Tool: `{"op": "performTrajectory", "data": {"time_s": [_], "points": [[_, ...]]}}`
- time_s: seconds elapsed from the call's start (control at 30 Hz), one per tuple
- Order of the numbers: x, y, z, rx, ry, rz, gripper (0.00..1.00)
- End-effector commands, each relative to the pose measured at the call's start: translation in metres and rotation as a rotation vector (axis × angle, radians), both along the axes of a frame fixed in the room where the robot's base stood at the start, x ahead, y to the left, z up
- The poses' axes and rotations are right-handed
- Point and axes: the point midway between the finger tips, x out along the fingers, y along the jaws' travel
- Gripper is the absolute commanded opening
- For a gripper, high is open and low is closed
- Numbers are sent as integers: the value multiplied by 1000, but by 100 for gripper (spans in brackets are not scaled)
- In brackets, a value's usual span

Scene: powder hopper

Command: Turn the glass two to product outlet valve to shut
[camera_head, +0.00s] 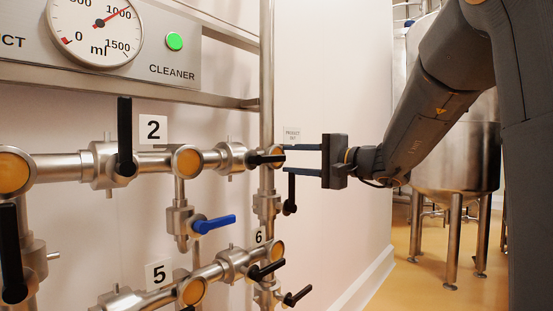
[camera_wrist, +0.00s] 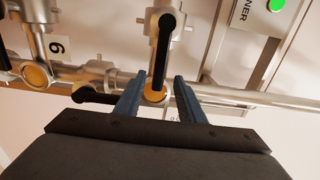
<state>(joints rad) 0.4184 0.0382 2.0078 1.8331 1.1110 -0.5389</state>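The valve on the pipe right of the number 2 sign (camera_head: 153,129) appears to be the task's valve; its steel body (camera_head: 229,157) sits between two amber sight glasses. Its black handle (camera_head: 263,159) lies along the horizontal pipe, its tip pointing right toward the right-hand glass (camera_head: 278,153). In the wrist view this handle (camera_wrist: 165,48) runs downward to the glass (camera_wrist: 155,97). My gripper (camera_head: 284,159) is open, its fingers spread above and below the handle's tip. In the wrist view the tip shows between the fingers (camera_wrist: 160,90); contact cannot be told.
Another black handle (camera_head: 290,193) stands upright just below the lower finger; it also shows in the wrist view (camera_wrist: 92,96). A blue handle (camera_head: 214,224) is lower left. A small product sign (camera_head: 292,135) is on the wall behind the fingers. A steel tank (camera_head: 455,160) stands right.

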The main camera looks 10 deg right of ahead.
Motion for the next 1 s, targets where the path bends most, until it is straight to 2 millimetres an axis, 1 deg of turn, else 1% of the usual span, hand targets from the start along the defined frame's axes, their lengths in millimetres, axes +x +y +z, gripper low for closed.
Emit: {"op": "performTrajectory", "data": {"time_s": [0.1,0.33,0.5,0.73,0.77,0.8,0.97,1.0], "points": [[15,13,0,0,4,4,36],[40,30,0,0,4,2,36],[47,35,-1,-1,3,1,36],[48,36,-1,-1,3,0,36],[48,36,-1,-1,3,0,34],[48,36,-1,-2,4,0,28],[48,36,-1,-2,4,0,0],[48,36,-1,-2,4,0,0]]}}
